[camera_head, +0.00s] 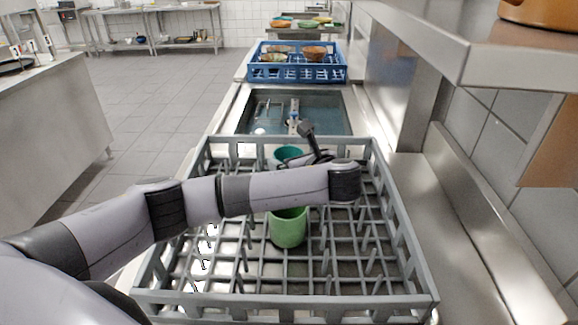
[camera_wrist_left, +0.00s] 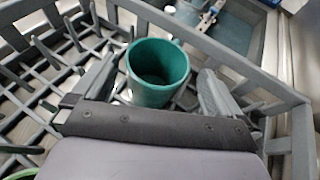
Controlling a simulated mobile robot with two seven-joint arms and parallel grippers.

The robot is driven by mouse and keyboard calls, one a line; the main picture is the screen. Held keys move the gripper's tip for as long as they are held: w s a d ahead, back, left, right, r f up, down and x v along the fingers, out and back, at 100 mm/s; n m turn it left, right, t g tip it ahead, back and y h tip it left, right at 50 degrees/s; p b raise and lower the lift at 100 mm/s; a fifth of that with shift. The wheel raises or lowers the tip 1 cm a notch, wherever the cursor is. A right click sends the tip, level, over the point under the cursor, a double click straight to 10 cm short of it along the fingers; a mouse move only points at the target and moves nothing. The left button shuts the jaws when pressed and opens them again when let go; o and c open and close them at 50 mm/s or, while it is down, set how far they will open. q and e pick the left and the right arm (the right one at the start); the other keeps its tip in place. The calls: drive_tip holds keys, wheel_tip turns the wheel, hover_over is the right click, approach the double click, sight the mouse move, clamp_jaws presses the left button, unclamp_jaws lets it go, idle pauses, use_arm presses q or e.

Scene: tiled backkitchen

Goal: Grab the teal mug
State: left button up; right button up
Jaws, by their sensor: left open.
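The teal mug (camera_head: 289,153) stands upright in the far part of a grey dish rack (camera_head: 160,262), partly hidden by my left arm in the head view. In the left wrist view the teal mug (camera_wrist_left: 157,72) shows its open, empty top. My left gripper (camera_wrist_left: 158,88) is open, with one finger on each side of the mug. I cannot tell whether the fingers touch it. In the head view the left gripper (camera_head: 318,158) is small, dark and partly hidden. A green mug (camera_head: 288,228) stands nearer in the same rack, below my arm. My right gripper is not in view.
The rack has raised walls and rows of upright prongs. Behind it is a sink (camera_head: 330,112) with a tap, then a blue rack (camera_head: 340,73) holding bowls. A metal shelf (camera_head: 440,40) overhangs on the right. The floor at left is clear.

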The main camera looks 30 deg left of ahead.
sight(283, 154)
use_arm(q)
drive_tip(key=x, duration=0.4)
drive_tip(key=shift+a+f, duration=0.1)
drive_tip(key=shift+a, duration=0.15)
drive_tip(key=c, duration=1)
drive_tip(key=shift+c, duration=0.3)
